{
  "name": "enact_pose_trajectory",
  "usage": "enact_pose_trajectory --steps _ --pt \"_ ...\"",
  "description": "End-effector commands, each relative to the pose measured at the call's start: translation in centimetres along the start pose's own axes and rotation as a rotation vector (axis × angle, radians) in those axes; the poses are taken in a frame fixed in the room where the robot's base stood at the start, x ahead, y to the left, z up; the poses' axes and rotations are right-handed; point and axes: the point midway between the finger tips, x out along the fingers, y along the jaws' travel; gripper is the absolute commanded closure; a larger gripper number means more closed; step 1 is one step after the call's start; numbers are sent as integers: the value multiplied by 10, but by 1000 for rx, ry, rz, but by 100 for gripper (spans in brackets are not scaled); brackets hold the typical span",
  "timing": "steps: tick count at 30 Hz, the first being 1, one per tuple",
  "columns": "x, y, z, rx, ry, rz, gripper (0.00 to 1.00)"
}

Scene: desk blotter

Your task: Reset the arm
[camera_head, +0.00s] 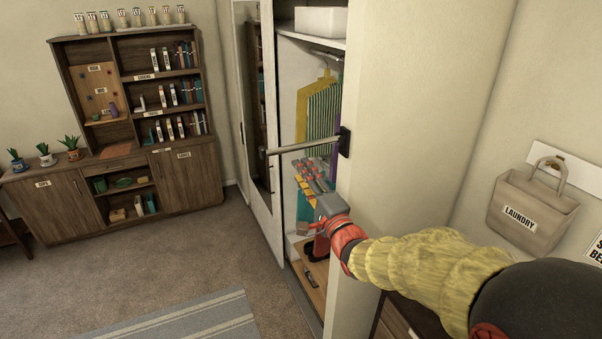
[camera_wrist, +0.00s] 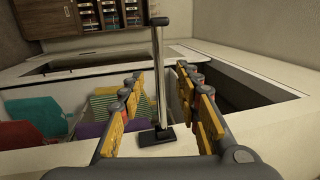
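My gripper (camera_head: 308,176) is at the end of my yellow-sleeved arm, in front of the open wardrobe (camera_head: 357,220) in the head view. Its yellow-padded fingers are spread apart, and nothing is held between them. A metal bar (camera_head: 300,147) on a black mount (camera_head: 344,142) sticks out from the wardrobe's edge, just above the gripper. In the wrist view the bar (camera_wrist: 161,75) appears in line with the gap between the fingers (camera_wrist: 160,88). I cannot tell how far it is from them.
Hanging clothes (camera_head: 320,112) and a wooden drawer (camera_head: 316,283) are inside the wardrobe. A mirrored door (camera_head: 256,110) stands to its left. A laundry bag (camera_head: 532,207) hangs on the right wall. A bookcase (camera_head: 126,60) stands at the back left. The carpet between is open.

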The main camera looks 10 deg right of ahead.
Motion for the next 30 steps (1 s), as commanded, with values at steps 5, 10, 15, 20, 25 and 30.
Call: enact_pose_trajectory --steps 5,10,15,20,25,30 --pt "0 0 0 -12 0 0 67" --pt "0 20 -6 -165 15 76 67" --pt "-28 99 -28 -454 30 385 67" --pt "-82 149 -43 -707 -42 695 67" --pt "-161 174 -47 -915 -208 981 67" --pt "-251 178 -34 -1048 -446 1196 67"
